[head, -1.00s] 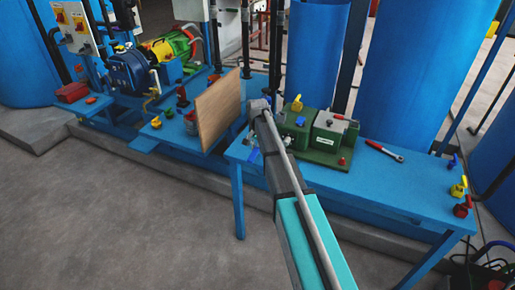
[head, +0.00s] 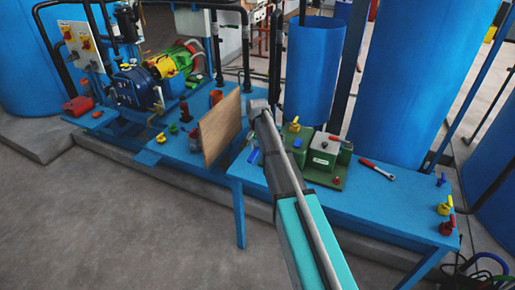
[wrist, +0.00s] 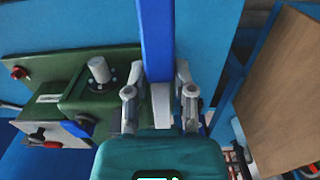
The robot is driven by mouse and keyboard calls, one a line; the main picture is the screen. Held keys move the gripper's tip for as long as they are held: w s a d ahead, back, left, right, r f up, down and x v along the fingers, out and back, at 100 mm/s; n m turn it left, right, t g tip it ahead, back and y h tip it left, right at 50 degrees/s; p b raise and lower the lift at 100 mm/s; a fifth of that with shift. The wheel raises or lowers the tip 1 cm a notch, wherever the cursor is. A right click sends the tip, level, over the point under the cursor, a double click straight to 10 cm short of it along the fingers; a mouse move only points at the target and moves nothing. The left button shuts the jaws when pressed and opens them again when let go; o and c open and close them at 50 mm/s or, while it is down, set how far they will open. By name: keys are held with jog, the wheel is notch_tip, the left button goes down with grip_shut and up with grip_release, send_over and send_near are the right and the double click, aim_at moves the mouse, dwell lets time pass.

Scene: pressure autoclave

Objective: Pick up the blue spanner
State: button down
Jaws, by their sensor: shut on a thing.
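The blue spanner runs upright through the middle of the wrist view (wrist: 157,40), its long flat handle between my two fingers. My gripper (wrist: 160,84) is shut on it. A pale grey part shows below the blue between the fingers; the far end runs out of the top of the picture. In the head view a short blue piece (head: 253,156) shows beside my forearm, and it looks like part of the spanner. There my gripper is mostly hidden behind my own arm.
The blue bench (head: 345,208) carries a green machine (head: 322,152) close to my gripper, a red spanner (head: 377,169) and several coloured valve handles. A wooden board (head: 220,129) stands upright to the left. Tall blue tanks (head: 405,80) stand behind. The grey floor in front is clear.

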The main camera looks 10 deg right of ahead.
aim_at(258, 147)
jog(key=shift+r+p, duration=1.25)
jog(key=shift+r, duration=0.4)
jog(key=shift+d, duration=0.15)
